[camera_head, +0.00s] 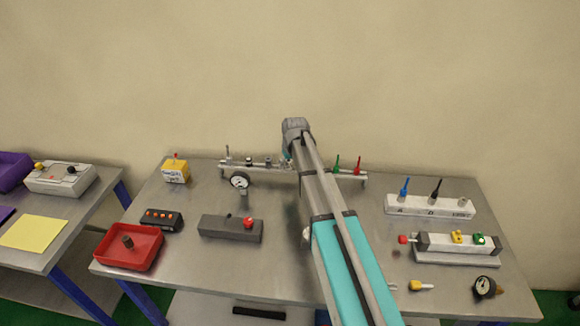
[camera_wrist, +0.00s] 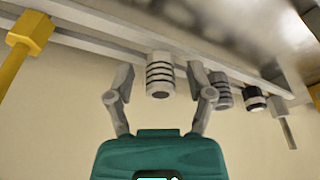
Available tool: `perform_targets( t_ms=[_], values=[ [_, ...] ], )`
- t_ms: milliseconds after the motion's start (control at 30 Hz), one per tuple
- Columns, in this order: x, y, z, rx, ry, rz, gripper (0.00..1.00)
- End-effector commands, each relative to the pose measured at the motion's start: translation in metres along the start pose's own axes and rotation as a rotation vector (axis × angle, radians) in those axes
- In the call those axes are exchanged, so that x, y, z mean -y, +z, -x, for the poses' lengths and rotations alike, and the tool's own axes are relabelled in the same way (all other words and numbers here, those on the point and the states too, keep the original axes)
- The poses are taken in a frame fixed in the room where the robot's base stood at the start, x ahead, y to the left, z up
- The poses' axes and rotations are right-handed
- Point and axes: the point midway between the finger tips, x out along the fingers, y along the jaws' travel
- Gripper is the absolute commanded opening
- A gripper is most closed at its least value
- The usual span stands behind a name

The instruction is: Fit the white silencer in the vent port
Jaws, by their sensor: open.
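In the wrist view a pale, ribbed cylinder with dark rings (camera_wrist: 160,76), which looks like the white silencer, is on a rail. My gripper (camera_wrist: 161,73) is open, with one finger on each side of it; I cannot tell whether they touch it. In the head view my gripper is at the back rack, mostly hidden behind my arm. I cannot make out for sure which opening is the vent port. A white valve block (camera_head: 458,243) with yellow and green fittings and a red end piece stands at the right.
A similar greyer ribbed cylinder (camera_wrist: 221,92) and a black fitting (camera_wrist: 254,99) sit beside the silencer on the rail. The rack (camera_head: 322,172) also holds green and red pieces.

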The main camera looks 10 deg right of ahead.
Motion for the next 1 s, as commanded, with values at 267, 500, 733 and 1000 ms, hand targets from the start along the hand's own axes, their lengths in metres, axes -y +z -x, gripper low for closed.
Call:
perform_targets(
  t_ms=[267, 500, 733, 1000],
  values=[
    [0.0, 0.0, 0.0, 0.0, 0.0, 0.0, 0.28],
    [0.0, 0.0, 0.0, 0.0, 0.0, 0.0, 0.0],
    [0.0, -0.001, 0.005, 0.0, 0.0, 0.0, 0.0],
    [0.0, -0.004, 0.016, 0.0, 0.0, 0.0, 0.0]
  ],
)
